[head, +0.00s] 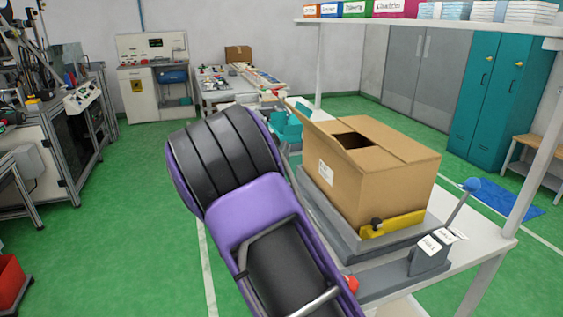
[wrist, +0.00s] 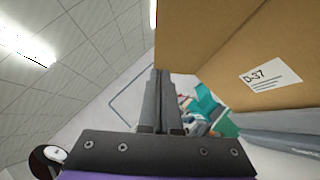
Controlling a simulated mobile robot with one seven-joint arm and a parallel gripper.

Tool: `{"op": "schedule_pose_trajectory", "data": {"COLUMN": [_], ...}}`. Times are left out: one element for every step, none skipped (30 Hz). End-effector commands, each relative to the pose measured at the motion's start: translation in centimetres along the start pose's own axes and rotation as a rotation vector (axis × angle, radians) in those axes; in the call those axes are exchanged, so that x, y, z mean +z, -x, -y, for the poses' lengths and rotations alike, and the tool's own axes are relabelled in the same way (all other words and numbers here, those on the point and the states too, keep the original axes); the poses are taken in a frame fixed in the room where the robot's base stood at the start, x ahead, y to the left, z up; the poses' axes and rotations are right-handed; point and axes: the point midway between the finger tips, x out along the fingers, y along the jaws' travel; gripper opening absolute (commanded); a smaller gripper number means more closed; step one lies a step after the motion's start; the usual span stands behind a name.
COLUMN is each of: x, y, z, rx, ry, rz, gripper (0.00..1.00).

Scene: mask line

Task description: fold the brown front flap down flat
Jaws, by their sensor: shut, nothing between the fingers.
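A brown cardboard box (head: 385,190) stands on a grey fixture in the head view, with a dark gap in its top. A brown flap (head: 322,135) sticks up and outward from its left edge, above the wall with the white label (head: 326,172). The flaps toward the right lie about flat. In the wrist view, the labelled wall (wrist: 218,92) is at the right, and a brown panel that looks like the raised flap (wrist: 205,30) is above it. My gripper (wrist: 161,73) is shut and empty, left of that wall and below the panel; contact is unclear. My arm hides it in the head view.
A shelf (head: 430,27) with labelled bins runs above on posts. Teal equipment (head: 290,128) is behind the box. Open green floor is at the left.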

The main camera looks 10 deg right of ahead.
Motion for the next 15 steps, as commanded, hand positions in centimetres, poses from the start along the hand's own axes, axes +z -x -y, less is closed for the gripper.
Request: {"op": "schedule_pose_trajectory", "data": {"x": [0.1, 0.1, 0.1, 0.1, 0.1, 0.3, 0.8, 1.1, 1.6, 1.8, 2.0, 2.3, 2.4, 2.5, 2.7], "y": [-1.2, -1.9, -2.7, -3.3, -3.9, -4.6, -4.9, -5.2, -5.6, -5.8, -6.0, -6.3, -6.5, -6.6, -6.7], "z": [0.0, 0.0, 0.0, 0.0, 0.0, 0.0, 0.0, 0.0, 0.0, -0.1, -0.1, 0.0, 0.0, 0.0, 0.0], "rx": [0.000, 0.001, 0.001, 0.001, 0.001, 0.001, 0.000, -0.001, -0.001, 0.000, 0.000, 0.000, 0.000, -0.001, -0.001], "ry": [0.000, 0.000, -0.001, -0.001, -0.001, 0.001, 0.001, 0.001, 0.000, 0.000, 0.001, 0.001, 0.001, 0.001, 0.001], "rz": [0.004, 0.004, 0.003, 0.003, 0.003, 0.004, 0.003, 0.002, 0.002, 0.002, 0.002, 0.001, 0.001, 0.000, 0.000], "gripper": [0.00, 0.00, 0.00, 0.00, 0.00, 0.00, 0.00, 0.00, 0.00, 0.00, 0.00, 0.00, 0.00, 0.00, 0.00]}}
